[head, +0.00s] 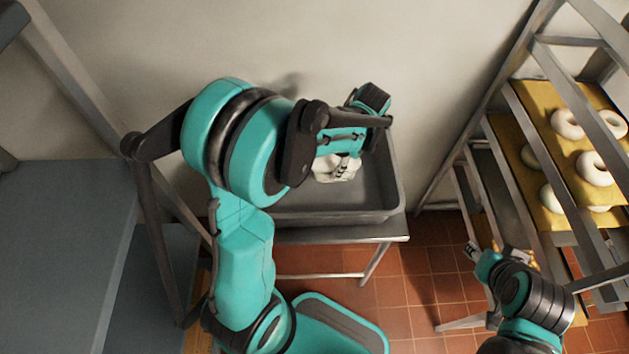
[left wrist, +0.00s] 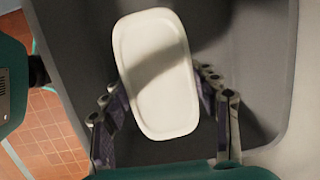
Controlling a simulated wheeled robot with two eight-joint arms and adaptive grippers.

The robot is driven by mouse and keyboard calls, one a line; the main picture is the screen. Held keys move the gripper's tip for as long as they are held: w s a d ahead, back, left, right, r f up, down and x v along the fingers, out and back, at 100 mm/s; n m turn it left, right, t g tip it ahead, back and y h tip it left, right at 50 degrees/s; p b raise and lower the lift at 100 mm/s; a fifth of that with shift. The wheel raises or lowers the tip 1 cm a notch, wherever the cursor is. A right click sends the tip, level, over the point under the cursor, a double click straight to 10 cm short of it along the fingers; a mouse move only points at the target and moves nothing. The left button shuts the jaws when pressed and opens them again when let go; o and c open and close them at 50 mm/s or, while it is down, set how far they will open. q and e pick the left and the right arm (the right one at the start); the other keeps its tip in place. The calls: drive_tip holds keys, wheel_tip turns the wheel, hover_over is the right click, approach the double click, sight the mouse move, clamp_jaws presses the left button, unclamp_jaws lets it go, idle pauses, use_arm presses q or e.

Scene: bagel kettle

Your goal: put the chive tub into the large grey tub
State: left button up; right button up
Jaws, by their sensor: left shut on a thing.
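The chive tub shows as a small white tub (head: 336,169) with a pale, rounded rectangular lid (left wrist: 157,75). My left gripper (head: 343,160) is shut on it, with a finger against each long side in the left wrist view. The large grey tub (head: 398,190) stands on a metal stand against the wall. The white tub is within the grey tub's outline in both views; I cannot tell whether it touches the floor of it. My left arm hides the grey tub's left part. My right gripper (head: 495,254) is low at the right, its fingers apart and empty.
A metal rack (head: 540,140) with bagels on yellow boards (head: 553,115) stands at the right. A grey-blue surface (head: 60,250) fills the left side. The metal stand (head: 330,234) under the grey tub is on a red tiled floor (head: 420,290).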

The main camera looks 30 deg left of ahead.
use_arm(q)
drive_tip(key=b+x, duration=0.1)
drive_tip(key=x, duration=0.1)
drive_tip(key=d+b+x, duration=0.1)
drive_tip(key=x, duration=0.2)
drive_tip(key=shift+w+f, duration=0.2)
drive_tip(key=shift+f, duration=0.2)
drive_tip(key=shift+d+f+b, duration=0.1)
drive_tip(key=shift+f+b, duration=0.65)
drive_tip(key=shift+f, duration=1.4)
drive_tip(key=shift+s, duration=0.1)
drive_tip(key=o, duration=1.8)
